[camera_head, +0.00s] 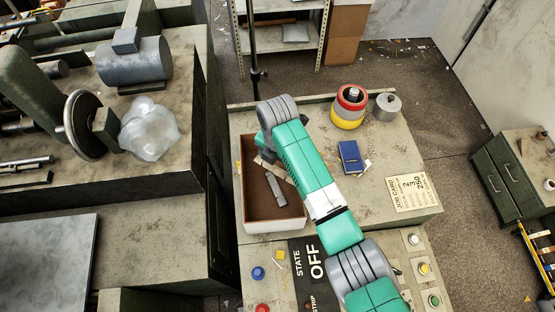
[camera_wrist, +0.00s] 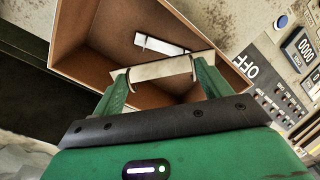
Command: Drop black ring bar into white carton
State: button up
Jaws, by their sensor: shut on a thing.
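The white carton (camera_head: 273,226), brown inside, stands open at the left of the bench; its wall also shows in the wrist view (camera_wrist: 88,52). My gripper (camera_wrist: 160,69) is shut on a pale bar (camera_wrist: 158,69), held crosswise between the fingertips over the carton's opening. No black ring shows on the bar's visible face. In the head view my arm hides most of the gripper. A grey bar (camera_head: 276,188) lies on the carton's floor; it shows below the held bar in the wrist view (camera_wrist: 160,45), apart from it.
A panel with an OFF sign (camera_head: 308,262) and buttons lies in front of the carton. A blue box (camera_head: 350,157), red and yellow rings (camera_head: 349,108) and a job card (camera_head: 411,192) are to the right. A dark machine bench (camera_head: 212,150) stands close on the left.

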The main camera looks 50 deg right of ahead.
aim_at(277, 168)
jog(key=o, duration=1)
notch_tip(277, 168, up, 8)
jog(key=shift+f, duration=0.1)
jog(key=w+a+r+m+t+h+p, duration=0.1)
jog(key=w+a+r+m+t+p, duration=0.2)
jog(key=w+a+r, duration=0.45)
jog(key=w+a+r+m+t, duration=0.2)
jog(key=w+a+r+t, duration=0.3)
jog(key=r, duration=0.5)
jog(key=a+r+m+t+p, duration=0.1)
jog(key=a+r+m+t, duration=0.25)
jog(key=a+r, duration=0.45)
jog(key=a+r+m+t+p, duration=0.2)
jog(key=a+r+t, duration=0.15)
jog(key=r, duration=0.75)
jog(key=s+a+r+m+t, duration=0.2)
jog(key=s+r+m+t, duration=0.1)
jog(key=s+r, duration=0.3)
jog(key=s+a+r+m+t+y+p, duration=0.1)
jog(key=s+a+r+m+t, duration=0.1)
jog(key=s+r, duration=0.4)
jog(key=s+a+r+m+t+p, duration=0.1)
jog(key=s+a+r+m+t, duration=0.2)
jog(key=r, duration=0.8)
jog(key=shift+s+m+t, duration=0.65)
jog(key=shift+s+t, duration=0.35)
jog(key=shift+s, duration=0.45)
